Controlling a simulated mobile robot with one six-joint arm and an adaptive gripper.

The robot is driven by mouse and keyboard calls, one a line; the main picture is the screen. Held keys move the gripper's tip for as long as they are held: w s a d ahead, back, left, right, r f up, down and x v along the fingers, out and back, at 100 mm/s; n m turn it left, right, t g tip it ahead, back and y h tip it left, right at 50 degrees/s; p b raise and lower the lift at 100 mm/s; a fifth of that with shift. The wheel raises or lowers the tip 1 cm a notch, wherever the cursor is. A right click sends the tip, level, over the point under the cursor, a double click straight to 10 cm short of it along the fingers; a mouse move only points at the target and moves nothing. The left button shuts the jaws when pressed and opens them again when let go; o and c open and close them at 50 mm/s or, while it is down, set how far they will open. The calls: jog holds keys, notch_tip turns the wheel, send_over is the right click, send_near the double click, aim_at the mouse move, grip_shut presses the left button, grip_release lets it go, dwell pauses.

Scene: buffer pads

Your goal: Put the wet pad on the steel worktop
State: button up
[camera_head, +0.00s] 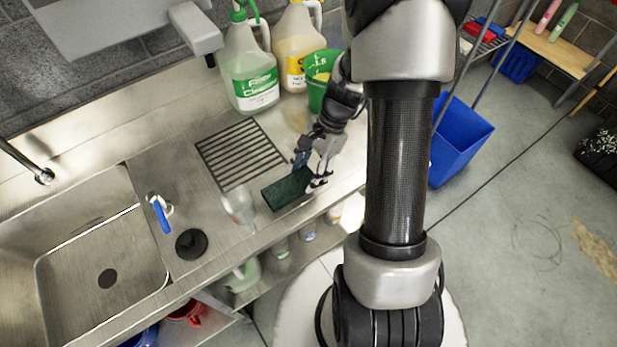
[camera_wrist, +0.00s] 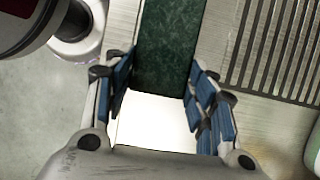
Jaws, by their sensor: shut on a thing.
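The pad (camera_head: 288,190) is a dark green, flat, oblong block at the front edge of the steel worktop (camera_head: 190,133), just in front of the ribbed drain grooves. My gripper (camera_head: 312,170) reaches it from the upper right and is shut on its near end. In the wrist view the green pad (camera_wrist: 168,45) lies between the blue-lined fingers of my gripper (camera_wrist: 162,80). I cannot tell whether the pad's underside touches the worktop. Wetness cannot be made out.
A clear glass-like vessel (camera_head: 239,205) stands left of the pad. Jugs (camera_head: 252,77) and a green pitcher (camera_head: 318,92) stand at the back. A blue bucket (camera_head: 458,145) is on the floor.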

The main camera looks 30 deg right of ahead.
jog(key=shift+f, duration=1.1)
jog(key=shift+f+b, duration=0.2)
jog(key=shift+b, duration=0.15)
jog(key=o, duration=0.9)
jog(key=shift+r, duration=0.15)
